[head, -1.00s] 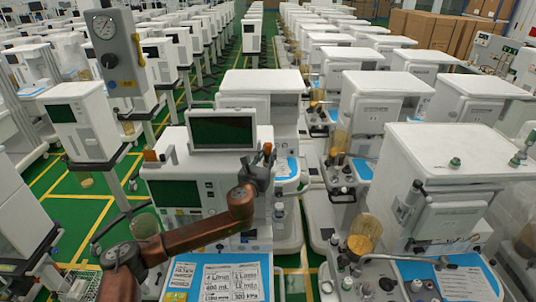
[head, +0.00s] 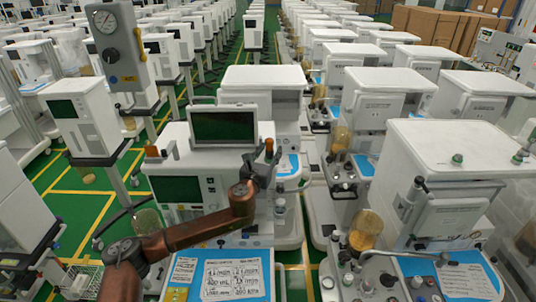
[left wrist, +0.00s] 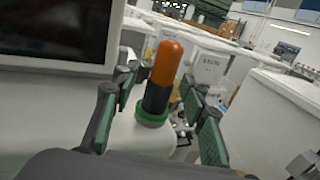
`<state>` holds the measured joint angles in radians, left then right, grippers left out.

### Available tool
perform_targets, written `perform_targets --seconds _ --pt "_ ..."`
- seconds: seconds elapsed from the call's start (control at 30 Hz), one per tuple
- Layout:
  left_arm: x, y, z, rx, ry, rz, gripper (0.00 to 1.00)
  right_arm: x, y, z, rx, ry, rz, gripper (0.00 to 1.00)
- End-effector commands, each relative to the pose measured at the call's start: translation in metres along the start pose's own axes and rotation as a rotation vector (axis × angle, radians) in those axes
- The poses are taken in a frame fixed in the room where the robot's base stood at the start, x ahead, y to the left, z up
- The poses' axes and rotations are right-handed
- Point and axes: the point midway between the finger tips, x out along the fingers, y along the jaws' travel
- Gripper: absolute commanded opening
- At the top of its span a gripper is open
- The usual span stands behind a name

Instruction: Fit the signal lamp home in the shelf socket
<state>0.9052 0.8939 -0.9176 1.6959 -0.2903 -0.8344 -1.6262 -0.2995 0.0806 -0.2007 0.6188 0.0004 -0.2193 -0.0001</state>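The signal lamp (left wrist: 167,65) has an orange rounded top and a dark body. In the left wrist view its lower end stands in a green ring (left wrist: 152,117) on a white cart surface. My left gripper (left wrist: 157,95) is open around the lamp, one finger on each side, with gaps visible between the pads and the lamp. In the head view the lamp (head: 269,145) shows as a small orange tip above my left gripper (head: 264,168), beside the cart's monitor. Whether the lamp is fully seated cannot be told. My right gripper is not in view.
A dark monitor (head: 222,125) stands close left of the lamp. Another orange-topped piece (head: 152,151) is at the cart's left side. A white cart with a flat top (head: 450,150) stands to the right, across a narrow gap. Rows of carts fill the background.

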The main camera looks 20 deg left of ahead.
Motion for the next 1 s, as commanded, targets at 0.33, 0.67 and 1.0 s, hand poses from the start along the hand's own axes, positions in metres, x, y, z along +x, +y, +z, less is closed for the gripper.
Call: perform_targets --seconds 0.33,0.67,1.0 --pt "-0.051 0.0 -0.001 0.001 0.001 -0.002 0.4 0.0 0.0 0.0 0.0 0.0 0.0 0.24" --pt "-0.108 0.0 -0.001 0.001 0.0 -0.001 0.4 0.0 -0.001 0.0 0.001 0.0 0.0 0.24" --pt "-0.12 0.0 0.0 0.0 0.0 0.0 0.4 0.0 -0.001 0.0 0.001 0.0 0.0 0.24"
